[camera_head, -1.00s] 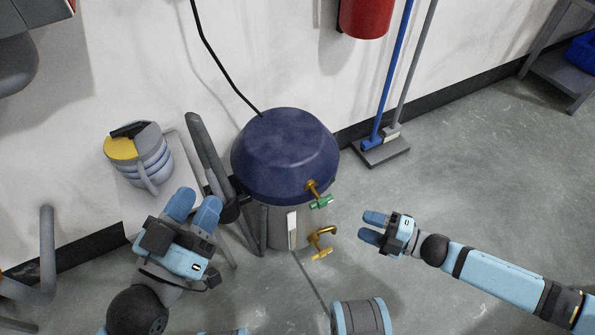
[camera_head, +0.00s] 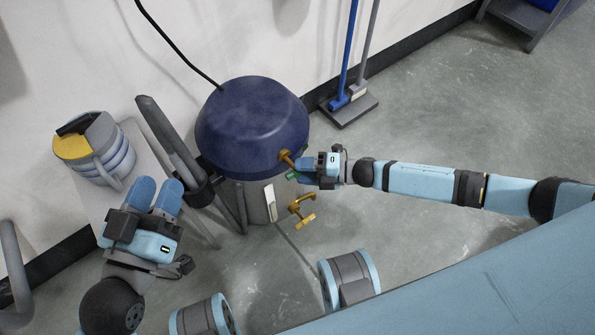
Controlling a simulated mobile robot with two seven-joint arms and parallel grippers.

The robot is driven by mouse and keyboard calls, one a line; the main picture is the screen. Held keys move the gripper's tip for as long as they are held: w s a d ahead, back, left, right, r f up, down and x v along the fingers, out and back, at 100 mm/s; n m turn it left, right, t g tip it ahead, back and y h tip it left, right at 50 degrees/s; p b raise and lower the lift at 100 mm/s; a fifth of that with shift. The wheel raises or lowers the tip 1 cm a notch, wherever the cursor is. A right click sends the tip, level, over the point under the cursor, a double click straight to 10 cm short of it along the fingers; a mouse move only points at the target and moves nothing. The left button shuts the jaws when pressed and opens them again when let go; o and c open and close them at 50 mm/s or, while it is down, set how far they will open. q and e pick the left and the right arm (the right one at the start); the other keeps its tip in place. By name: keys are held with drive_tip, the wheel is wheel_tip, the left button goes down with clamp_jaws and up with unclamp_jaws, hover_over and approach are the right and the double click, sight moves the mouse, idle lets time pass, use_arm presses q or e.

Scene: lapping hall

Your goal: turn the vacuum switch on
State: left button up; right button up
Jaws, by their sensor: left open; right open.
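A drum (camera_head: 233,200) with a dark blue domed lid (camera_head: 252,125) stands on the floor by the wall. A brass valve (camera_head: 286,158) with a green handle (camera_head: 291,176) juts from its right side, and a brass tap (camera_head: 304,208) sits lower. A white strip (camera_head: 270,201) shows on its front. I cannot pick out a vacuum switch for certain. My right gripper (camera_head: 301,169) is open, its fingers at the upper valve and green handle, partly hiding them; contact is unclear. My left gripper (camera_head: 157,195) is open and empty, left of the drum.
A white and blue container with a yellow top (camera_head: 95,148) stands on a pale stand at the left. A dark grey tube (camera_head: 172,140) leans beside the drum. A broom and dustpan (camera_head: 347,106) stand behind. A black cord (camera_head: 180,52) runs to the lid.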

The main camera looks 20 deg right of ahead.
use_arm(q)
drive_tip(key=shift+f, duration=0.3)
use_arm(e)
drive_tip(key=shift+x, duration=0.9)
drive_tip(key=shift+c, duration=0.3)
clamp_jaws()
